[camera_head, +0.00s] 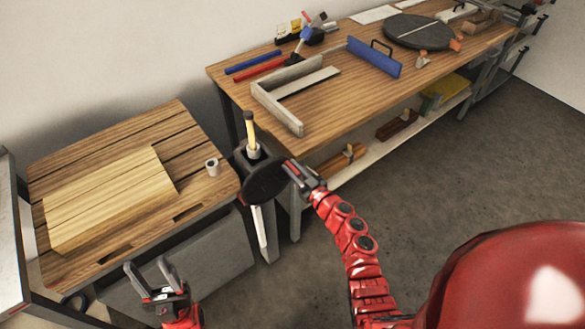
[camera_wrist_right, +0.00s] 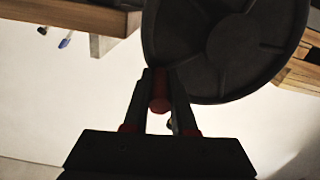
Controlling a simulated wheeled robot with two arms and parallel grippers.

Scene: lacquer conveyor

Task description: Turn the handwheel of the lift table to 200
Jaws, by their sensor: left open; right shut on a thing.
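The dark handwheel (camera_head: 263,183) is at the right side of the slatted wooden lift table (camera_head: 185,152). It also fills the top of the right wrist view (camera_wrist_right: 225,50), a dark disc with spokes. My right gripper (camera_head: 291,168) is at the wheel's right edge. In the right wrist view its fingers (camera_wrist_right: 161,80) close around a reddish grip (camera_wrist_right: 160,98) by the rim. My left gripper (camera_head: 152,279) is open and empty, in front of the lift table. I cannot read a height scale or number.
A pale board (camera_head: 105,195) and a small cup (camera_head: 212,167) are on the lift table. A yellow-topped upright piece (camera_head: 250,130) stands above the wheel. The long workbench (camera_head: 340,105) holds several tools behind my right arm. Grey floor (camera_head: 480,160) is open at right.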

